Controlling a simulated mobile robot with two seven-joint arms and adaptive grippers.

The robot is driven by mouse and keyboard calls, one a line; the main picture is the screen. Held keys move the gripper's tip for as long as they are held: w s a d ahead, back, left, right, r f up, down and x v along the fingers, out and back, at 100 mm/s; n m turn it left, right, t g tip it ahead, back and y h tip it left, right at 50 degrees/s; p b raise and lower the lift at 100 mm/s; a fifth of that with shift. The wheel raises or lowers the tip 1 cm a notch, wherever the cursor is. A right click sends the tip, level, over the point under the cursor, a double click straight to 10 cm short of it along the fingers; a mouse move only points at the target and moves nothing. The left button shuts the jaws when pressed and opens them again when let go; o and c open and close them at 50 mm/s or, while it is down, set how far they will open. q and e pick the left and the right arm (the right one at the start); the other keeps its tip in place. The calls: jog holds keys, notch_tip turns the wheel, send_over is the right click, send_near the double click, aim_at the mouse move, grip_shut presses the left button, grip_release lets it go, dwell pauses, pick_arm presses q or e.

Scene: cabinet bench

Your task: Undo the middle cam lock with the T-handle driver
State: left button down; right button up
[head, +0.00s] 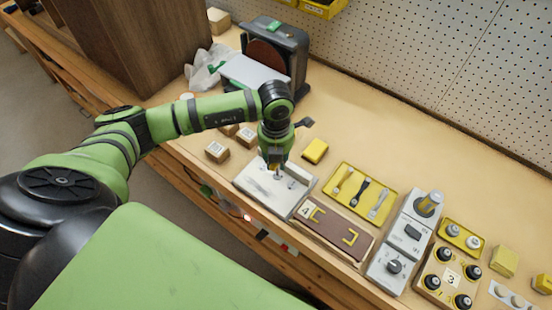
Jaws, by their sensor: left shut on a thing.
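My left gripper (274,166) points straight down over a white panel (256,203) near the bench's front edge. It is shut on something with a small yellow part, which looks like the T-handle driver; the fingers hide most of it. Small dark and metallic round fittings, seemingly the cam locks, show on the panel around and below the fingertips. I cannot tell which lock the tool is over, or whether it touches one. My right gripper is not in view.
A yellow tray of tools (335,194), a brown board marked 4 (328,240) and a grey switch box (408,249) stand right of the panel. Small wooden blocks (217,151) lie to its left. A grey sander (283,45) stands behind. Bench behind the tray is clear.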

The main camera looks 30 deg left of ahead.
pick_arm(q)
jog(key=shift+f, duration=0.2)
dwell(0.6)
jog(key=n, duration=0.3)
jog(key=shift+s+r+n+p, duration=0.1)
jog(key=shift+r+n+p, duration=0.05)
jog(key=shift+n+p, duration=0.2)
jog(key=shift+n, duration=0.55)
